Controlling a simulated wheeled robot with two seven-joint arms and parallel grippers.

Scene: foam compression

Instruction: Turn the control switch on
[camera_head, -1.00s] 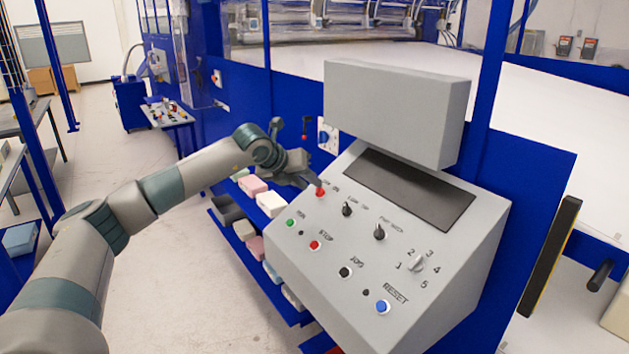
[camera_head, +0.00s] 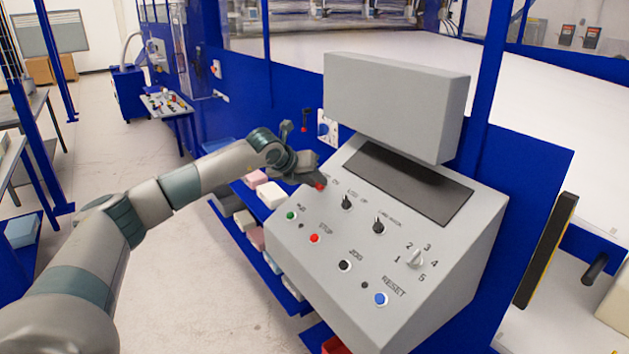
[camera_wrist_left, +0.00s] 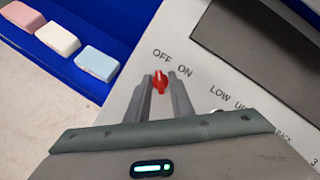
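The control switch is a red knob near the panel's upper left corner. In the left wrist view the red switch (camera_wrist_left: 160,82) stands under the OFF and ON labels, its upper end tilted toward OFF. My left gripper (camera_wrist_left: 163,80) has its two fingers on either side of the switch, with visible gaps. In the head view the left gripper (camera_head: 312,178) is at the red switch (camera_head: 319,186) and partly covers it. Whether the fingers touch the switch cannot be told. My right gripper is not in view.
The grey control panel (camera_head: 300,245) also carries black knobs (camera_head: 378,227), a red STOP button (camera_head: 314,238), a blue RESET button (camera_head: 380,298) and a numbered dial (camera_head: 415,258). A grey box (camera_head: 395,105) rises behind it. Foam blocks (camera_head: 272,194) lie on blue shelves at left.

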